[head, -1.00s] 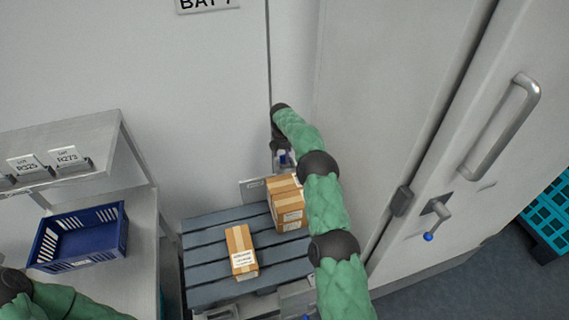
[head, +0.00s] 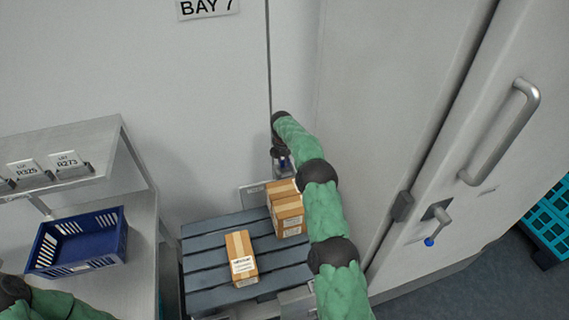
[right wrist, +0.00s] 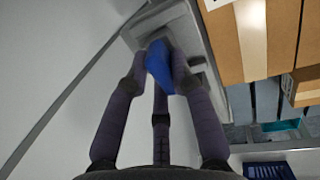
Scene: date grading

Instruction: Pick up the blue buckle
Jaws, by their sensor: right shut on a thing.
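The blue buckle (right wrist: 159,68) is between the fingertips of my right gripper (right wrist: 158,75) in the right wrist view. The gripper is shut on it, close in front of a grey metal bracket or plate (right wrist: 200,62). In the head view my right gripper (head: 281,163) is small, at the wall behind the boxes, with a bit of blue at its fingers. Whether the buckle still touches the bracket is not clear. Of my left arm only a green part shows at the lower left; its gripper is outside the view.
Cardboard boxes (head: 287,215) stand beside my right arm on a slatted grey platform (head: 205,262), with another box (head: 241,258) nearer. A blue crate (head: 118,243) sits on a shelf at left. A large door with a handle (head: 508,130) is at right.

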